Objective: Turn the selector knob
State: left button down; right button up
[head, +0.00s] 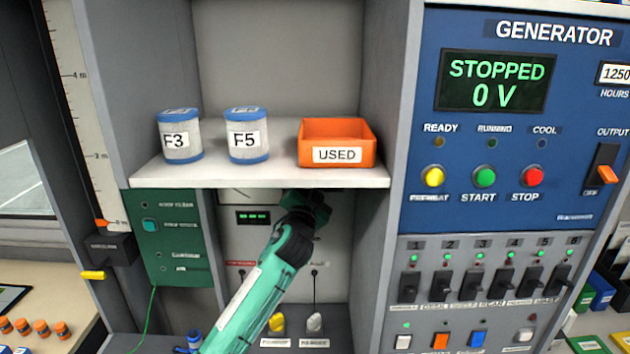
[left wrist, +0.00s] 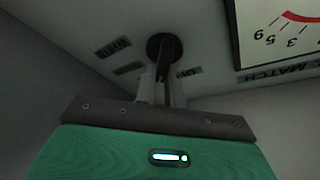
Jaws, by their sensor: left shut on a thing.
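The selector knob (left wrist: 163,44) is dark and round with a raised bar, on a grey panel in the left wrist view. Small labels stand around its base; they look upside down and are hard to read. My left gripper (left wrist: 165,78) is shut on the knob's bar, one pale finger on each side. In the head view my teal left arm reaches up under the white shelf, and its dark gripper end (head: 308,207) is at the panel there. The knob is hidden in that view. My right gripper is not in view.
The shelf (head: 270,178) above my left gripper holds canisters F3 (head: 180,140) and F5 (head: 247,138) and an orange USED bin (head: 337,130). A dial (left wrist: 285,28) sits beside the knob. The generator panel (head: 590,110), with buttons and switches, is at right.

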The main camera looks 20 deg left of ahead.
pick_arm(q)
jog(key=shift+f, duration=0.4)
jog(key=c, duration=1.5)
grip_release()
jog(key=shift+a+r, duration=0.1)
jog(key=shift+r, duration=0.25)
jog(key=shift+w, duration=0.1)
jog(key=b+v, duration=0.5)
jog(key=v, duration=0.8)
jog(key=shift+s, duration=0.4)
